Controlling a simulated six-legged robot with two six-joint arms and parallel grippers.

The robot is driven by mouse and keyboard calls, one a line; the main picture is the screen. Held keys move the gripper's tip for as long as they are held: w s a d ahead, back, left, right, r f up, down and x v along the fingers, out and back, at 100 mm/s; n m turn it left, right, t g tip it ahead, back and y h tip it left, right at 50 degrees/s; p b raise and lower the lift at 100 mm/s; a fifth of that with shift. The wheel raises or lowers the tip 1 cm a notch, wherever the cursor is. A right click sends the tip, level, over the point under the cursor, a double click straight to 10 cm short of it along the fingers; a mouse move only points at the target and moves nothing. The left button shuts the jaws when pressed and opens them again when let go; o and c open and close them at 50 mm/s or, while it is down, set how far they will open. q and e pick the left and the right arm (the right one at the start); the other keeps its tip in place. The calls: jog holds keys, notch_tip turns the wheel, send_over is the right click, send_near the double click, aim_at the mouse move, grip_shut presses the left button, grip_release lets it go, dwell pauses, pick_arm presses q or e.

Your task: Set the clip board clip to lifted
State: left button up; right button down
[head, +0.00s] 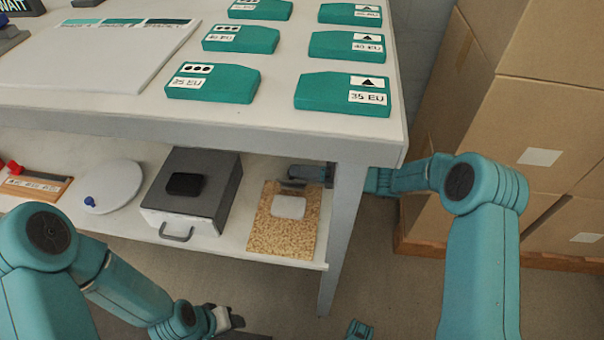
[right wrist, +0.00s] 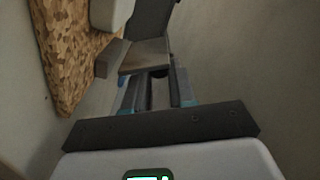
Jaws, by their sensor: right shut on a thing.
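The clip board (head: 280,237) is a speckled brown board on the lower shelf, with a pale rounded piece (head: 288,207) on it. Its dark clip (head: 291,184) is at the far end, largely covered by my right gripper (head: 305,177). My right gripper is shut on the clip, its arm reaching in from the right past the table leg. In the right wrist view the board (right wrist: 72,60) is at the left, beside the fingers (right wrist: 150,60). How far the clip is raised cannot be told. My left gripper (head: 228,318) is low at the front, away from the shelf; its jaws are unclear.
The shelf also holds a grey box (head: 198,192) with a handle, a white disc (head: 113,188) and a wooden rack (head: 38,186). The tabletop above carries several teal blocks (head: 340,92). A table leg (head: 343,225) and stacked cartons (head: 540,130) flank my right arm.

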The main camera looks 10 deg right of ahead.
dwell(0.4)
jog(key=c, duration=1)
grip_release()
jog(key=shift+o, duration=0.2)
pick_arm(q)
jog(key=shift+g, duration=0.4)
jog(key=r+p, duration=0.1)
jog(key=s+r+p, duration=0.1)
jog(key=r+p, duration=0.1)
jog(key=p, duration=0.1)
jog(key=shift+s+d+r, duration=0.3)
jog(key=shift+s+r, duration=0.05)
jog(key=shift+s, duration=0.05)
pick_arm(e)
jog(key=v, duration=1.6)
jog(key=shift+d, duration=0.2)
pick_arm(q)
jog(key=shift+d, duration=0.1)
